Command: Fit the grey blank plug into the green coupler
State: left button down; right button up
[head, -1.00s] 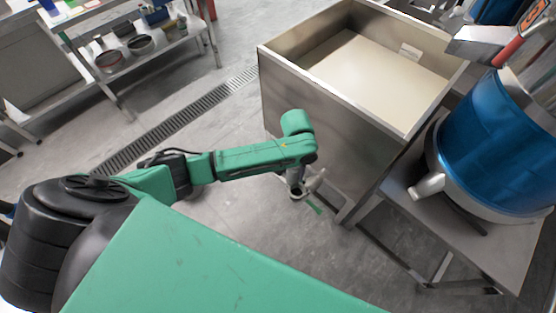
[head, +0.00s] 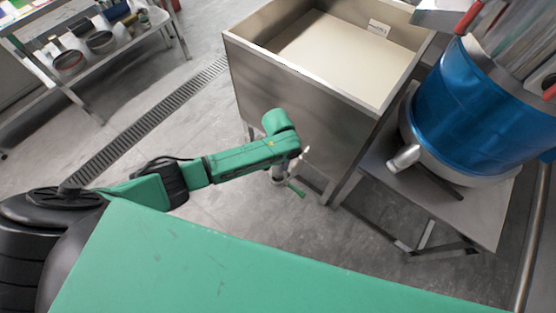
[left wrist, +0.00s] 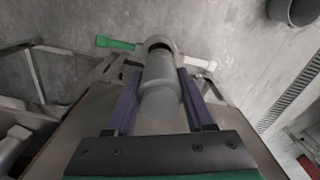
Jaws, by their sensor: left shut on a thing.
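My left gripper (left wrist: 158,100) is shut on the grey blank plug (left wrist: 160,88), a smooth cylinder between its two purple-sided fingers. Just beyond the plug's far end is the coupler (left wrist: 158,44), a grey ring with a dark opening, a green lever (left wrist: 115,43) on the left and a white lever (left wrist: 201,63) on the right. The plug overlaps the opening in this view; I cannot tell whether it is inside. In the head view, my left gripper (head: 280,178) points down beside the steel basin, with the green lever (head: 296,190) showing by it. My right gripper is out of view.
The steel basin (head: 290,90) stands just behind my left gripper. A blue drum machine (head: 470,110) stands on a low steel table (head: 420,190) to the right. A shelf rack (head: 100,60) is at the far left. Open floor with a drain grate (head: 150,120) lies between.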

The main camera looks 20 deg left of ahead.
pick_arm(q)
jog(key=shift+d+f, duration=0.1)
jog(key=shift+f, duration=0.6)
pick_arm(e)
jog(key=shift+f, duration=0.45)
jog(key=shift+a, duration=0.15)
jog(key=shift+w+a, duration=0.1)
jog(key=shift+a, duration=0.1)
pick_arm(q)
jog(key=shift+r, duration=0.1)
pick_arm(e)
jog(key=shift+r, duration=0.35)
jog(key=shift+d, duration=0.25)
